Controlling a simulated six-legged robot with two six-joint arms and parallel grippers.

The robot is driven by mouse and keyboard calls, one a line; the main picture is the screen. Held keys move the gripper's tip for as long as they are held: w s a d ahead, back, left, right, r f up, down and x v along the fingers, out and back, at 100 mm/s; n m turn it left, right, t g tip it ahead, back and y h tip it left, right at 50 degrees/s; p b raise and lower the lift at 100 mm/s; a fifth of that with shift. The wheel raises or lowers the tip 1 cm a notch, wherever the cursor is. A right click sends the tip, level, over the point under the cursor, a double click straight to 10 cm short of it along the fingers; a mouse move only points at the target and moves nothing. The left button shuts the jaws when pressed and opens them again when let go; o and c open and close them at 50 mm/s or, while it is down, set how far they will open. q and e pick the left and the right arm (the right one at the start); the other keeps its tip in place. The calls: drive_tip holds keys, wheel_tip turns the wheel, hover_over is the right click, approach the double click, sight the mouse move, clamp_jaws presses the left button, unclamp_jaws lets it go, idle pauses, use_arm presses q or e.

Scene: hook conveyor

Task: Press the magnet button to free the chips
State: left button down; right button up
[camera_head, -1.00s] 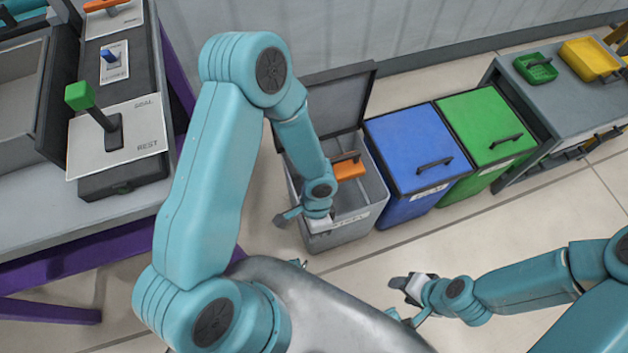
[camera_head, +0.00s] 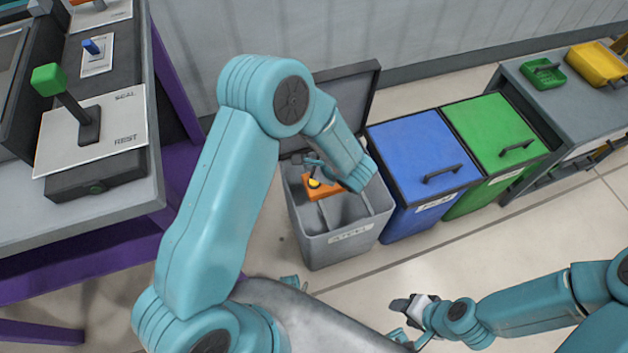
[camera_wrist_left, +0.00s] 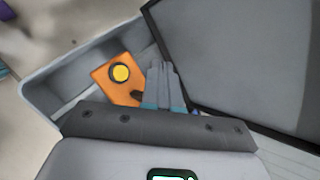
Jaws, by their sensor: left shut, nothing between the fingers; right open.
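An orange block (camera_head: 325,190) lies inside the open grey bin (camera_head: 345,243). A round yellow button (camera_head: 314,183) sits on its face. In the left wrist view, the orange block (camera_wrist_left: 104,73) and yellow button (camera_wrist_left: 121,73) show clearly. My left gripper (camera_head: 313,165) is shut and empty, over the bin beside the button. In the wrist view its fingertips (camera_wrist_left: 160,65) are just right of the button; whether they touch the block is unclear. I cannot make out any chips. My right gripper (camera_head: 404,305) is open and empty, above the floor at lower right.
The bin's raised lid (camera_head: 345,95) stands behind my left arm. A closed blue bin (camera_head: 415,150) and green bin (camera_head: 492,130) stand to the right. A grey bench with a green-knobbed lever (camera_head: 50,79) is at left. Floor in front of the bins is clear.

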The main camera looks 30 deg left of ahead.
use_arm(q)
drive_tip(key=b, duration=0.3)
hover_over(315, 184)
wheel_tip(315, 184, down, 6)
drive_tip(key=shift+f, duration=0.1)
wheel_tip(315, 184, down, 2)
drive_tip(key=shift+f+b, duration=0.1)
drive_tip(key=shift+b, duration=0.8)
drive_tip(key=shift+f, duration=0.15)
drive_tip(key=shift+b, duration=0.3)
idle(0.6)
drive_tip(key=shift+f+b, duration=0.4)
drive_tip(key=shift+b, duration=0.3)
drive_tip(key=shift+f+b, duration=0.45)
drive_tip(key=shift+b, duration=0.15)
idle(0.5)
drive_tip(key=shift+r, duration=0.15)
idle(0.8)
drive_tip(key=shift+r+p, duration=0.3)
drive_tip(key=shift+r, duration=0.45)
drive_tip(key=shift+r, duration=0.1)
